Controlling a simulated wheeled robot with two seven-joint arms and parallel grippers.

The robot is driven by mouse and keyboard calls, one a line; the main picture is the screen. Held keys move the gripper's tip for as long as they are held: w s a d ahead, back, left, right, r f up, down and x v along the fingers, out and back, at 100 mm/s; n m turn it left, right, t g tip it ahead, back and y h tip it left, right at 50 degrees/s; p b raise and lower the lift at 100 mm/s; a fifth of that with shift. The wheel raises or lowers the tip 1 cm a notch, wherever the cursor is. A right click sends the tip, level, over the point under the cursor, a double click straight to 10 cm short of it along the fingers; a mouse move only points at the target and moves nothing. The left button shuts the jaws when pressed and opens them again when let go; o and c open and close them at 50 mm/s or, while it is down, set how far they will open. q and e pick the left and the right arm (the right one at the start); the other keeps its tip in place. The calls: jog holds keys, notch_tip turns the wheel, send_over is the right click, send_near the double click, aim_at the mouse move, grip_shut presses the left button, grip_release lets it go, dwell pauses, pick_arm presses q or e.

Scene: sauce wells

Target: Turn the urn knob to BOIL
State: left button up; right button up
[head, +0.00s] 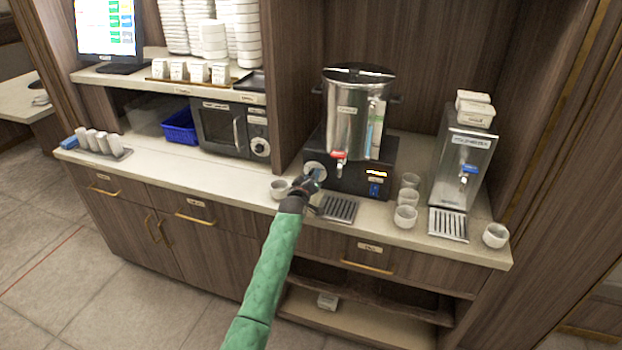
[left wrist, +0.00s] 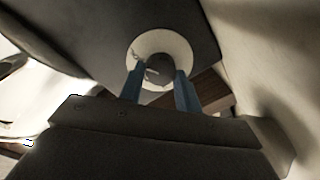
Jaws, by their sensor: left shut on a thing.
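The urn (head: 345,115) is a steel cylinder with a dark lid and a red-handled tap, standing on a black base on the counter. Its knob sits on a pale round dial (head: 315,170) at the left of the base's front face. My left gripper (head: 316,178) is at that dial, shut on the knob. In the left wrist view the dark round knob (left wrist: 160,72) lies between the two blue fingers, with the pale dial (left wrist: 143,47) around it. The dial marks are too small to read. My right gripper is not in view.
One cup (head: 279,188) stands just left of my gripper. A steel dispenser (head: 462,165) stands right; a microwave (head: 230,128) stands left. The left counter is mostly clear.

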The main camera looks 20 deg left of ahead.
pick_arm(q)
jog(key=shift+f, duration=0.25)
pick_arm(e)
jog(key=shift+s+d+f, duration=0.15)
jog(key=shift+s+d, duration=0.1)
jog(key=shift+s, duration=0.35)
pick_arm(q)
jog(key=o, duration=1)
jog(key=shift+c, duration=0.2)
jog(key=shift+r, duration=0.1)
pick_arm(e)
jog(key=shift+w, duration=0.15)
pick_arm(q)
jog(key=shift+s, duration=0.25)
jog(key=s+b, duration=0.2)
jog(key=s, duration=0.3)
jog(key=shift+s, duration=0.25)
jog(key=shift+s+r+b, duration=0.2)
jog(key=shift+s+b, duration=0.25)
jog(key=shift+s, duration=0.5)
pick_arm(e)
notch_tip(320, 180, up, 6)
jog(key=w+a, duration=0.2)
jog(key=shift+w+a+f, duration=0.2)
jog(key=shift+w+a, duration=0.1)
